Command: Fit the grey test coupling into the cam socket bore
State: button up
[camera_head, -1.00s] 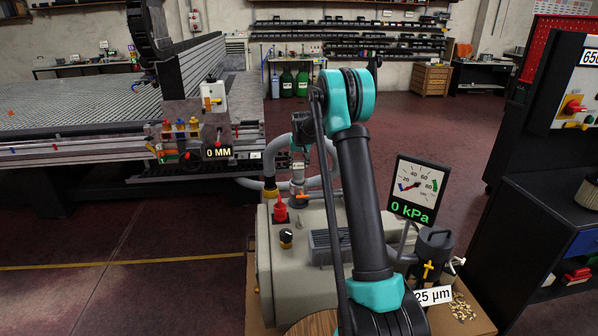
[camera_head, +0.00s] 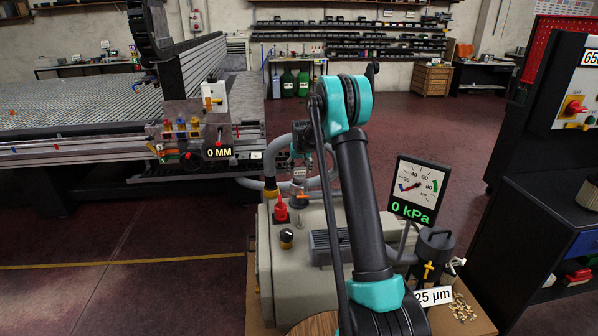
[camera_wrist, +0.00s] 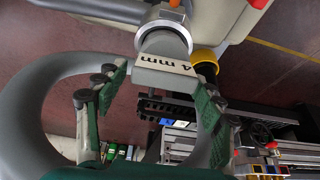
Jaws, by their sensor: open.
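In the head view my gripper (camera_head: 303,158) is above a grey upright cylinder (camera_head: 299,178), probably the same coupling. An orange lever (camera_head: 303,195) at its foot may belong to the cam socket. The bore is not visible.
A grey hose (camera_head: 275,152) with a yellow collar (camera_head: 271,193) loops close beside my gripper. The beige pump housing (camera_head: 285,265) carries a red part (camera_head: 281,209) and a black knob (camera_head: 286,237). A gauge (camera_head: 418,190) reads 0 kPa. The grid table (camera_head: 70,115) is at left.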

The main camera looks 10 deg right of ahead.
jog(key=v, duration=1)
jog(key=shift+o, duration=0.6)
jog(key=shift+s+r, duration=0.3)
jog(key=shift+r, duration=0.35)
jog(key=s+a+r+n+h, duration=0.3)
jog(key=a+n+h, duration=0.25)
jog(key=n, duration=1.15)
jog(key=shift+y, duration=0.45)
jog(key=x, duration=1.1)
jog(key=a+x, duration=0.1)
jog(key=x, duration=0.5)
jog(key=shift+s+f, duration=0.25)
jog(key=shift+f, duration=0.05)
jog(key=c, duration=1.6)
jog(key=shift+r, duration=0.2)
notch_tip(320, 180, up, 20)
